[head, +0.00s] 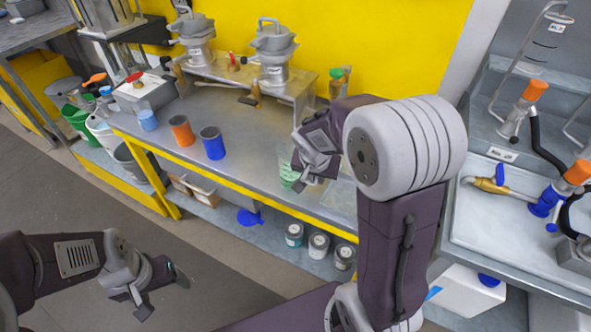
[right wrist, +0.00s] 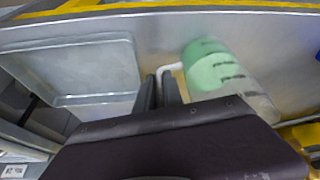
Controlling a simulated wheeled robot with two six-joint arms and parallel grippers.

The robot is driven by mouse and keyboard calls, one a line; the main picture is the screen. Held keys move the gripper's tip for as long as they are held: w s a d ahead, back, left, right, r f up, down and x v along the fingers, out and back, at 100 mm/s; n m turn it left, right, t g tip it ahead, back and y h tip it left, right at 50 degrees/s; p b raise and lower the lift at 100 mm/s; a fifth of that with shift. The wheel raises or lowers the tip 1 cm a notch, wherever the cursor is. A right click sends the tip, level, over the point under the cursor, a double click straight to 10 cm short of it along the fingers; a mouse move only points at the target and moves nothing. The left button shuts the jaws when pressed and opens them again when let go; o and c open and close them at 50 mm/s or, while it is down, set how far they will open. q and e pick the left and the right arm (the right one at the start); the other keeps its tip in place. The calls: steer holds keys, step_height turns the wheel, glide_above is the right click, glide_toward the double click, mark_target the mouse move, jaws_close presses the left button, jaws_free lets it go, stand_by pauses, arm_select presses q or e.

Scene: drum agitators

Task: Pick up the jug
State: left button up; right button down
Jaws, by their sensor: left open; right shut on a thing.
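The jug (head: 287,168) is clear with green contents, near the front edge of the metal bench (head: 245,172) in the head view. It also shows in the right wrist view (right wrist: 214,70), with dark markings on its side and a pale handle. My right gripper (head: 303,178) is beside the jug, its fingers (right wrist: 163,92) shut on the handle. My gripper partly hides the jug in the head view, and I cannot tell whether its base touches the bench. My left gripper (head: 162,292) is open and empty, low over the floor.
A blue cup (head: 212,143) and an orange cup (head: 181,130) stand left of the jug. A clear shallow tray (right wrist: 80,70) lies beside it. Agitators (head: 272,60) stand at the back. Several tins (head: 318,245) sit on the lower shelf. A sink unit (head: 520,225) is at right.

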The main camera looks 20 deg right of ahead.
stand_by(0.8)
steer(key=shift+r+p, duration=0.4)
steer(key=shift+r, duration=0.4)
step_height(320, 180, up, 3)
steer(key=shift+f+p, duration=0.1)
steer(key=shift+p, duration=0.4)
steer(key=s+a+r, duration=0.6)
steer(key=s+a, duration=0.1)
steer(key=s, duration=0.2)
steer(key=shift+a+r+p, duration=0.2)
steer(key=shift+r+p, duration=0.1)
steer(key=shift+p, duration=0.1)
